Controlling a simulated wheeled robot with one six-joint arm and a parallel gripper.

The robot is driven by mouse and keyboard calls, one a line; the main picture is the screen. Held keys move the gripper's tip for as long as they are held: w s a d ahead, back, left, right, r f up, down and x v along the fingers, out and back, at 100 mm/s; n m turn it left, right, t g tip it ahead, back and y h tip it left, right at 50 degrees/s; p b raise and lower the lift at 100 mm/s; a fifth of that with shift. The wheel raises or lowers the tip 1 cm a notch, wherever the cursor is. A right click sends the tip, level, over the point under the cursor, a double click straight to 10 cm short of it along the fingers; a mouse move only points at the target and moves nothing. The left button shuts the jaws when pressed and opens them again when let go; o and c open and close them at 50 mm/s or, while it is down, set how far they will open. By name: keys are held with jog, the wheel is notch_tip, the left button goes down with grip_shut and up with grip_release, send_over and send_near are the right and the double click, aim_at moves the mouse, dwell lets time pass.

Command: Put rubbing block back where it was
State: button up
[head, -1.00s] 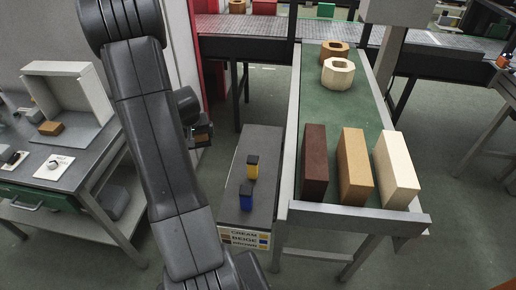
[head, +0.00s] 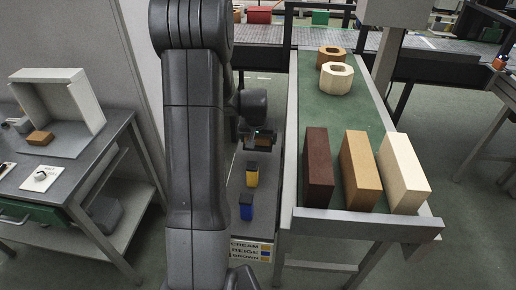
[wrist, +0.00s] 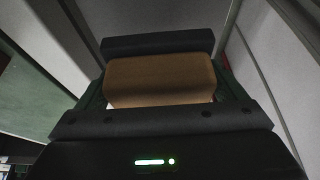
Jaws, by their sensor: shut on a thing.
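The rubbing block, a tan-brown block with rounded edges, shows in the wrist view (wrist: 160,80) between the two dark jaws of my gripper (wrist: 160,82). My gripper is shut on it. In the head view my gripper (head: 260,143) hangs over the far part of the narrow grey bench, partly behind my arm; the held block is hard to make out there. Another small brown block (head: 40,138) lies in front of the open light grey box on the left table.
A yellow block (head: 251,175) and a blue block (head: 246,207), both dark-topped, stand on the narrow bench (head: 262,190). To its right, brown (head: 318,170), tan (head: 360,172) and cream (head: 403,175) bricks stand on a green-topped table. The grey box (head: 58,105) stands on the left table.

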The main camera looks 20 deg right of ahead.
aim_at(257, 138)
jog(key=shift+f, duration=2)
jog(key=shift+f, duration=0.1)
jog(key=shift+f, duration=0.2)
jog(key=o, duration=1)
jog(key=shift+r, duration=0.1)
jog(key=shift+r, duration=0.1)
jog(key=shift+r, duration=0.2)
jog(key=v, duration=1.1)
jog(key=shift+s+a+r, duration=0.15)
jog(key=shift+s+r, duration=0.05)
jog(key=shift+r, duration=0.1)
